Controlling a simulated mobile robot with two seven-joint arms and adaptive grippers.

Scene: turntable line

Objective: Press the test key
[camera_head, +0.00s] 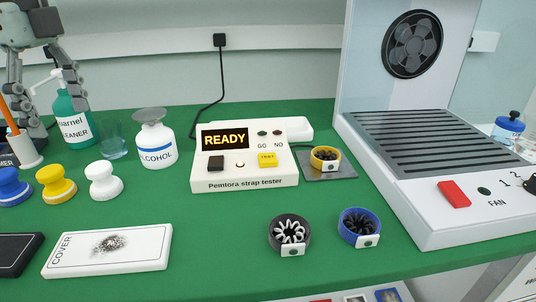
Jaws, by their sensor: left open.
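The Pemtora strap tester (243,180) is a white box standing on the green table. Its display (225,138) reads READY in yellow letters. My left gripper (50,108) is open at the far left, fingers pointing down, well apart from the tester. It partly covers the things behind it. My right gripper is not in view.
Near my left gripper stand a cleaner bottle (76,126), a glass (112,140) and a white pen cup (24,149). An alcohol bottle (157,148) stands left of the tester.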

